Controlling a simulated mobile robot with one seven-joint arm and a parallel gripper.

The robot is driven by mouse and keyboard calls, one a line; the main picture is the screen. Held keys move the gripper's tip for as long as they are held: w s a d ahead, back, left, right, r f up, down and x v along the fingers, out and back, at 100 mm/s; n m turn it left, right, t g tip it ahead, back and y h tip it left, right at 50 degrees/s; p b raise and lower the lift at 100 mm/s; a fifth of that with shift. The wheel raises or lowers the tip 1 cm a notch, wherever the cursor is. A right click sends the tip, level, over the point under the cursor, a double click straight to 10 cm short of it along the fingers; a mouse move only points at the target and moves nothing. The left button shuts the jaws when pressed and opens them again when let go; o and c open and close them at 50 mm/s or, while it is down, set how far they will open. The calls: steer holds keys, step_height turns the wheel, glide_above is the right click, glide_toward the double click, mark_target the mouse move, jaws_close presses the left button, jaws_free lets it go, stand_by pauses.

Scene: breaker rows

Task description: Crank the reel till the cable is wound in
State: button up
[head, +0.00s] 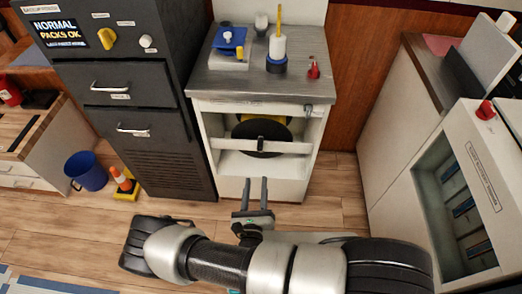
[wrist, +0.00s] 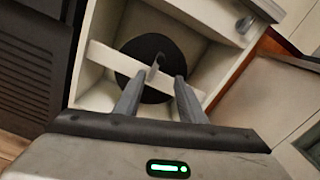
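A black round reel (head: 262,129) sits inside the open front of a white cabinet (head: 225,187), behind a white crossbar (head: 222,145). In the wrist view the reel (wrist: 160,45) shows with a small grey crank-like piece (wrist: 153,68) standing out in front of it. My gripper (head: 256,183) is in front of and below the opening in the head view.
The metal cabinet top (head: 210,80) holds a blue-lidded item (head: 229,38), a white cylinder (head: 277,48) and a red knob (head: 313,70). A dark cabinet (head: 130,95) stands left.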

mark_target(260, 149)
steer(key=w, duration=0.5)
steer(key=w+b, duration=0.1)
steer(key=w, duration=0.4)
steer(key=w+b, duration=0.1)
steer(key=w, duration=0.4)
steer(key=shift+w+d, duration=0.3)
steer(key=shift+d, duration=0.05)
jaws_close()
